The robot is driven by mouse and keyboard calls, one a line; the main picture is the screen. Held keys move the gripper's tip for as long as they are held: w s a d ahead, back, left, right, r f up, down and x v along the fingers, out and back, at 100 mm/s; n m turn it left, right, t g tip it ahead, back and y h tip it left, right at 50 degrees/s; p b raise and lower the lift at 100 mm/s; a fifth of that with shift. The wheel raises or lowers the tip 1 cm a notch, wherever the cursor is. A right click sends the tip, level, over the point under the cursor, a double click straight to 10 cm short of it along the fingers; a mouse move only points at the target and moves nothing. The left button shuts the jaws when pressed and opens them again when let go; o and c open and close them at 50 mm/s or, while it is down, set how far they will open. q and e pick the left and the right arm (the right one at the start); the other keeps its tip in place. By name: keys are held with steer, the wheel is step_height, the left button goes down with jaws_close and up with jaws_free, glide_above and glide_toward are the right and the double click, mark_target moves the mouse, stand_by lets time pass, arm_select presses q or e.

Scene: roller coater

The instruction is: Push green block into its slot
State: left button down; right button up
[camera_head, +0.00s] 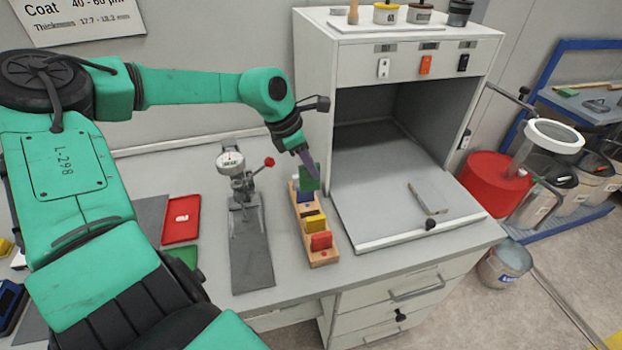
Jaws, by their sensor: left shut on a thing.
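A green block (309,178) is held by my left gripper (306,163), which is shut on it. It is at the far end of a wooden slotted holder (323,257). A blue block (305,196), a yellow block (315,222) and a red block (320,241) stand in the holder in front of it. The green block stands higher than the others. I cannot tell how deep its lower edge sits, as the blue block is near it. My right gripper is not in view.
A gauge stand with a red-knobbed lever (248,240) stands left of the holder. A white cabinet (345,115) with an open lower bay is close on the right. A red tray (182,220) and a green piece (182,256) lie farther left.

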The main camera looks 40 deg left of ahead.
mark_target(310, 189)
arm_select(q)
step_height(310, 189, down, 6)
steer(key=shift+a+f+p, duration=0.1)
steer(key=shift+a+p, duration=0.05)
steer(key=shift+p, duration=0.2)
step_height(310, 189, down, 7)
steer(key=shift+w+a+f, duration=0.1)
steer(key=shift+w, duration=0.15)
steer(key=shift+w+a+f, duration=0.1)
steer(key=shift+w, duration=0.1)
steer(key=c, duration=1)
jaws_free()
steer(key=shift+o, duration=0.9)
steer(key=shift+s+r, duration=0.2)
steer(key=shift+r, duration=0.05)
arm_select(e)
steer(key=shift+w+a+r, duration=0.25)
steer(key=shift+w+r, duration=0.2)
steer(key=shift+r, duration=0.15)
